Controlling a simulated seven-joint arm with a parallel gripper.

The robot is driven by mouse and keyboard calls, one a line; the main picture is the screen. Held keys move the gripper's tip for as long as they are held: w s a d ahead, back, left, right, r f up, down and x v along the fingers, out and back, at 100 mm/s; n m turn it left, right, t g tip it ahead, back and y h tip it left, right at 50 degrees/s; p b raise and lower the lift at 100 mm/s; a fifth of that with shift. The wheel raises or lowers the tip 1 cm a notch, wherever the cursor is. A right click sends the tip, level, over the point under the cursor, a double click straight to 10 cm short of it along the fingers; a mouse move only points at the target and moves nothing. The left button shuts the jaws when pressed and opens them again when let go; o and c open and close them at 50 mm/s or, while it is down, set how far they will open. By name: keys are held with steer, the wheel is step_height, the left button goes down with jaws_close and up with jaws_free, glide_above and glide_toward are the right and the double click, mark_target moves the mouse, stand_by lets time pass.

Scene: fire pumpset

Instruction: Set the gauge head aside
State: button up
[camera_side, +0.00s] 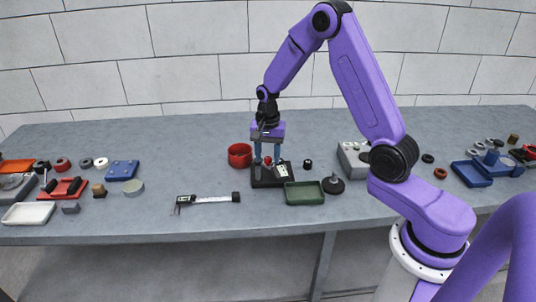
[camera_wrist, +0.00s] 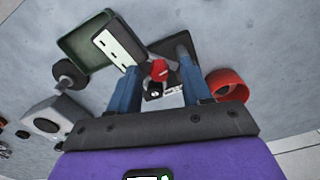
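My gripper (camera_side: 267,162) points down over a black stand (camera_side: 262,182), with its two blue fingers apart. In the wrist view, my gripper (camera_wrist: 159,64) has a red-capped part (camera_wrist: 159,70) with a dark body between its fingers, with gaps on both sides. The red cap also shows in the side view (camera_side: 267,160). A white-faced block with dark marks (camera_side: 282,170) sits on the stand's right side; in the wrist view the white-faced block (camera_wrist: 118,48) lies beside the left finger. I cannot tell which of these parts is the gauge head.
A red bowl (camera_side: 240,155) stands left of the stand. Clear bench (camera_side: 185,155) lies left of the bowl.

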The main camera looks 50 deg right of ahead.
mark_target(268, 158)
step_height(268, 158, up, 17)
steer(key=shift+r, duration=0.2)
stand_by(0.7)
steer(key=s+a+f+n, duration=0.1)
steer(key=s+a+n, duration=1)
steer(key=s+a, duration=0.1)
steer(key=s+f+n, duration=0.2)
steer(key=s+n, duration=0.4)
steer(key=s, duration=0.4)
steer(key=s+f+n, duration=0.1)
steer(key=s+n, duration=0.6)
steer(key=s, duration=0.3)
steer(key=shift+s+f, duration=0.15)
steer(key=shift+f, duration=0.2)
